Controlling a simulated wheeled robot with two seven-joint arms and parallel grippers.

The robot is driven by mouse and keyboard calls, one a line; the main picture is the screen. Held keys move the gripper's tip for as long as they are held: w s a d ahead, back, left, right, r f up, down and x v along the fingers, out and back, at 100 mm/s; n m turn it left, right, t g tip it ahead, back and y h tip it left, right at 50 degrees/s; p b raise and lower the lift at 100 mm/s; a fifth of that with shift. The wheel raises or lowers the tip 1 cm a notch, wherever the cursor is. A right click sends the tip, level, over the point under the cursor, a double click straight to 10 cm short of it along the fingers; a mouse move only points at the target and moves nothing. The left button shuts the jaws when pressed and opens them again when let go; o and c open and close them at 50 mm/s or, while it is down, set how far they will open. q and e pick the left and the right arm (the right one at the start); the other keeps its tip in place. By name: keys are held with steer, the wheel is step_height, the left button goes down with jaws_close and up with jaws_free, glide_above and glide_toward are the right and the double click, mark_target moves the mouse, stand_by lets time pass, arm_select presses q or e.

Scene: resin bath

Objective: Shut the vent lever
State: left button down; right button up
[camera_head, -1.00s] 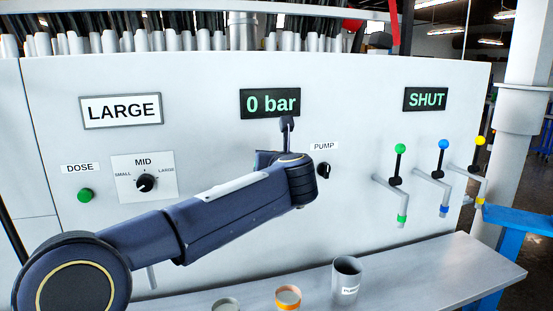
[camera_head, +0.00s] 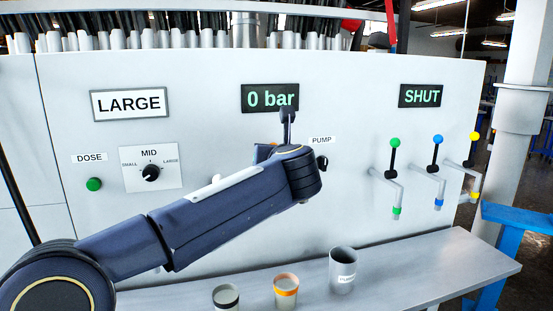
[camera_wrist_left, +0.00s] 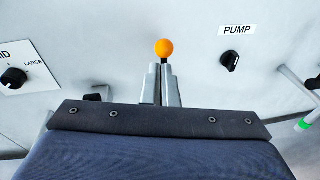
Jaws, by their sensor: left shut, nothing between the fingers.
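An orange-knobbed lever (camera_wrist_left: 165,48) stands on the grey machine panel in the left wrist view. I see no vent label on it. My left gripper (camera_wrist_left: 160,70) is shut, its two grey fingers close together just below the orange knob. Nothing shows between them, and I cannot tell whether they touch the lever. In the head view my left arm hides the gripper and most of this lever. The pressure display (camera_head: 270,97) reads 0 bar, and another display (camera_head: 421,95) reads SHUT. My right gripper is not in view.
The black PUMP knob (camera_head: 323,163) is right of my wrist. Three levers with green (camera_head: 396,143), blue (camera_head: 438,139) and yellow (camera_head: 475,136) knobs stand farther right. A green DOSE button (camera_head: 94,184) is at left. Cups, including a grey one (camera_head: 342,272), stand on the shelf below.

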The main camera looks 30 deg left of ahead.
arm_select(q)
steer(key=s+d+r, duration=0.3)
steer(key=s+d, duration=0.1)
steer(key=shift+s+r+b, duration=0.15)
steer(key=shift+r+b, duration=0.15)
steer(key=shift+r, duration=0.1)
steer(key=shift+a, duration=0.1)
